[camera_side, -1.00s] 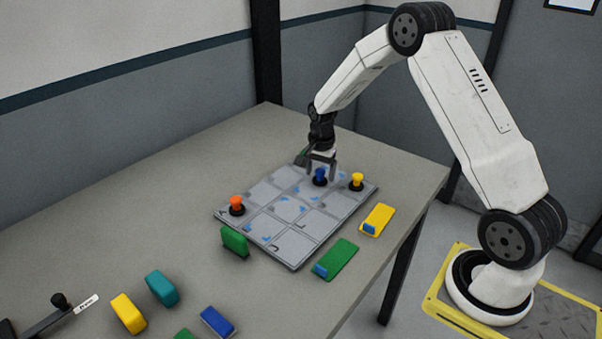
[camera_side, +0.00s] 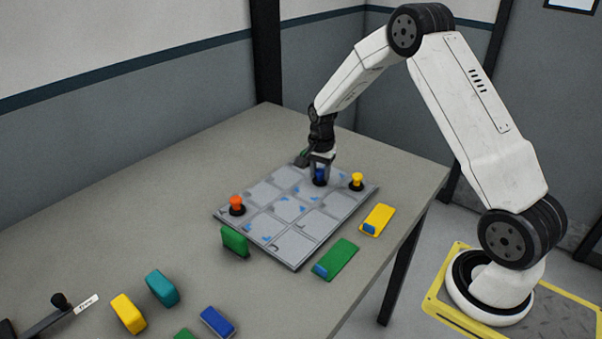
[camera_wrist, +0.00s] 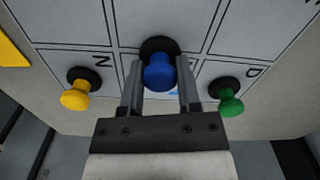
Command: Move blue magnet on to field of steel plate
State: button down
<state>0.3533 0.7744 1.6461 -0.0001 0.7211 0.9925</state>
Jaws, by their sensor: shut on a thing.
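The blue magnet (camera_side: 320,175) stands on the steel plate (camera_side: 292,262) near its back right edge, between the fingers of my gripper (camera_side: 320,170). In the wrist view the blue magnet (camera_wrist: 160,72) sits on its black base between the two fingers of my gripper (camera_wrist: 161,85). My gripper is shut on the blue magnet. Its black base appears to rest on the plate. The plate is divided into fields with black lines, some with letters and blue marks.
A yellow magnet (camera_side: 357,179) and an orange magnet (camera_side: 236,204) stand on the plate. A green magnet (camera_wrist: 230,101) is close beside my gripper. The table's back left is clear.

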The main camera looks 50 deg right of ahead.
aim_at(320, 172)
jog(key=shift+r, duration=0.75)
dwell(0.9)
jog(key=shift+r, duration=3.35)
jog(key=shift+s+a+r, duration=0.3)
jog(key=shift+a, duration=0.1)
jog(key=s+a+r, duration=0.2)
jog(key=s+a, duration=0.5)
jog(key=s, duration=0.4)
jog(key=s+a+r, duration=0.2)
jog(key=s+a, duration=0.4)
jog(key=s, duration=0.5)
jog(key=shift+s+a+r, duration=0.2)
jog(key=shift+a, duration=0.2)
jog(key=shift+w, duration=0.1)
